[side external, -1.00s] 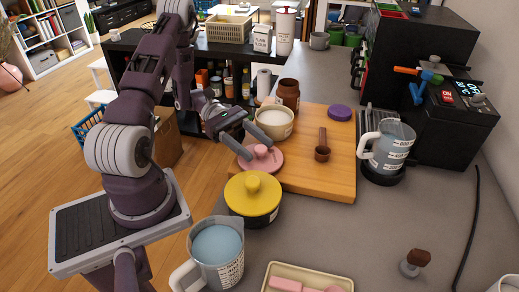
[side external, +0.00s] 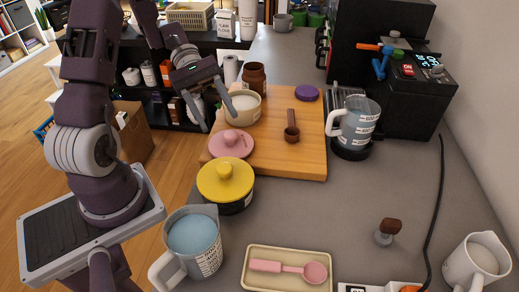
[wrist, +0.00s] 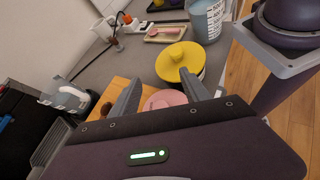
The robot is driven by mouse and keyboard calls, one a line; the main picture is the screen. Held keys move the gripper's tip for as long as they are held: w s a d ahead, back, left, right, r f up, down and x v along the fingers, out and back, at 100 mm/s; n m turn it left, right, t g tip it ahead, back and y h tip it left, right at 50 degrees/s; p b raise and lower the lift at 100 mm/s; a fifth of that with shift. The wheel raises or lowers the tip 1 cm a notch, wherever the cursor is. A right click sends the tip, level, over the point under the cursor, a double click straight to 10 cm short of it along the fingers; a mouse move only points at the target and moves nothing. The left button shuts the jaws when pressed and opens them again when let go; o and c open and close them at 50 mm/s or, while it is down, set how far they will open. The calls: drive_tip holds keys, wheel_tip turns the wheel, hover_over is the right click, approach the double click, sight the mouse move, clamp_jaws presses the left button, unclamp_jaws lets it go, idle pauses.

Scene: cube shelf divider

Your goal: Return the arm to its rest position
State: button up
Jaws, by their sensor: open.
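My gripper (side external: 219,108) is open and empty, raised above the far left edge of the wooden board in the side view. In the wrist view its two fingers (wrist: 160,94) stand apart with nothing between them. A pink lid (side external: 231,143) lies flat on the board's near left corner, clear of the fingers. A cream bowl with white contents (side external: 243,107) stands on the board, close to my gripper in the side view. The pot with a yellow lid (side external: 225,181) stands in front of the board, and it also shows in the wrist view (wrist: 180,60).
The wooden board (side external: 295,160) also holds a brown jar (side external: 254,77), a brown scoop (side external: 292,130) and a purple lid (side external: 307,93). A jug with blue contents (side external: 193,240) and a tray with a pink spoon (side external: 247,284) are nearer.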

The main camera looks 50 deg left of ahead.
drive_tip(key=s+d+r+m+t+y, duration=0.6)
drive_tip(key=s+d+r+m+y, duration=0.3)
drive_tip(key=m, duration=0.5)
wheel_tip(320, 180, up, 2)
drive_tip(key=s+y, duration=0.2)
drive_tip(key=y, duration=0.1)
drive_tip(key=shift+m, duration=0.4)
